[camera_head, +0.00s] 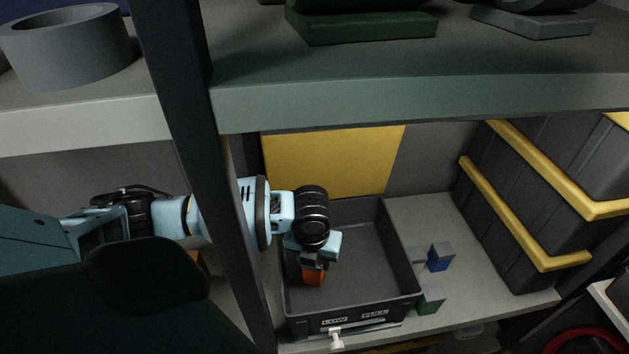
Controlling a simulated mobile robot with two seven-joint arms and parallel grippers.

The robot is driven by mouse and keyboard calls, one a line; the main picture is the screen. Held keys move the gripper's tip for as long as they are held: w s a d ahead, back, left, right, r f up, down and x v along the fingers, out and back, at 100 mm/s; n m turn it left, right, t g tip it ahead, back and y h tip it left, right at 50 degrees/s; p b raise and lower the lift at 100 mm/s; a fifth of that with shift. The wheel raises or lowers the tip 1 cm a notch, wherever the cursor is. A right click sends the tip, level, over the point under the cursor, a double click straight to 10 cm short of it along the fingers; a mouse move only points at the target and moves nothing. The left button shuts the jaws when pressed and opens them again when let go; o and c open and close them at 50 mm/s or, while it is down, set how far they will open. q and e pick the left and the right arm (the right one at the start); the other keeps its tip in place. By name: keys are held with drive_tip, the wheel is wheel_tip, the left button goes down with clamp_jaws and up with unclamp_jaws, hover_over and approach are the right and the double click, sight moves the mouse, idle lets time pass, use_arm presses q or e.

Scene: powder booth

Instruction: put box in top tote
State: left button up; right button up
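My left arm comes in from the left past the dark shelf post, and my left gripper (312,262) points down inside the left part of this tote. An orange box (314,275) is at its fingertips and appears gripped between them. The fingers partly hide the box, and I cannot tell whether it touches the tote floor. My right gripper is not in view.
Small blue (439,260) and green (430,299) blocks stand right of the tote. Stacked dark bins with yellow rims (510,205) fill the right side. The upper shelf edge (400,98) hangs above, and the dark post (190,120) stands left.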

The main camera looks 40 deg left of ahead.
use_arm(q)
drive_tip(key=shift+f+b, duration=0.3)
drive_tip(key=shift+f, duration=1.4)
drive_tip(key=shift+f, duration=0.1)
drive_tip(key=o, duration=1)
drive_tip(key=r+p, duration=0.1)
drive_tip(key=r, duration=0.6)
drive_tip(key=s+r+p, duration=0.1)
drive_tip(key=r, duration=0.3)
drive_tip(key=shift+d+r+p, duration=0.15)
drive_tip(key=shift+d+p, duration=0.15)
drive_tip(key=shift+s+r, duration=0.15)
drive_tip(key=shift+r, duration=0.25)
